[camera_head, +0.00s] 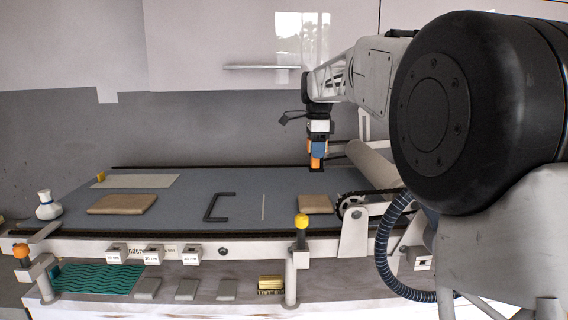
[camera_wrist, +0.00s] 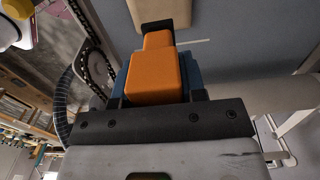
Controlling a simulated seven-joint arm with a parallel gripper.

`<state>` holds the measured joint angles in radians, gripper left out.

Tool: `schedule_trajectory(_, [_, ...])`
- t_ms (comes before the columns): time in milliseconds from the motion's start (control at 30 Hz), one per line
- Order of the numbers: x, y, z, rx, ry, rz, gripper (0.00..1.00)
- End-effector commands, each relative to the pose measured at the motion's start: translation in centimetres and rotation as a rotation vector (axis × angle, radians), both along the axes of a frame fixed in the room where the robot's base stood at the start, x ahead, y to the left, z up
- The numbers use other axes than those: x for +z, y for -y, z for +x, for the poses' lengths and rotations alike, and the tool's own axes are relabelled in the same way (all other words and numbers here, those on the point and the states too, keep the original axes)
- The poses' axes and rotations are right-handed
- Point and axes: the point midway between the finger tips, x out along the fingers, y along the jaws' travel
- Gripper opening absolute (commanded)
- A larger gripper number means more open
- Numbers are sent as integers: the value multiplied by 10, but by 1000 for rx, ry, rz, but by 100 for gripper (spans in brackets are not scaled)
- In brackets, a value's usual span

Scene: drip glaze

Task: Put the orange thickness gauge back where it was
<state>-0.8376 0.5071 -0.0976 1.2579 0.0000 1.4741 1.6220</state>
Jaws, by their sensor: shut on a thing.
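The orange thickness gauge (camera_head: 316,161) is held in my gripper (camera_head: 318,149), above the grey conveyor belt toward its right end. In the wrist view the gauge (camera_wrist: 153,78) is a stepped orange block, wide near the jaws and narrower toward its far end. The blue-padded fingers of my gripper (camera_wrist: 156,88) are shut on it from both sides. Its narrow end points toward a tan slab (camera_wrist: 161,12), with part of that slab cut off by the picture's top edge. I cannot tell the exact gap between the gauge and the belt.
On the belt (camera_head: 180,216) lie a tan slab (camera_head: 122,204), a dark bracket (camera_head: 219,207), a thin pale strip (camera_head: 264,207) and a right-hand slab (camera_head: 315,204). A yellow-knobbed post (camera_head: 301,222) stands at the front edge. A white bottle (camera_head: 48,207) stands left. Bare belt lies behind the bracket.

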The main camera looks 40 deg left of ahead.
Motion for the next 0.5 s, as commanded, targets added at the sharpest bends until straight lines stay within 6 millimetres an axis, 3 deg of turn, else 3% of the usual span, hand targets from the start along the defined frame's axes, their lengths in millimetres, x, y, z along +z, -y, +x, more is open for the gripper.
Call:
schedule_trajectory(267, [-1,-4,-7,9,0,0,9])
schedule_trajectory(500, [-7,-25,-43,52,0,0,9])
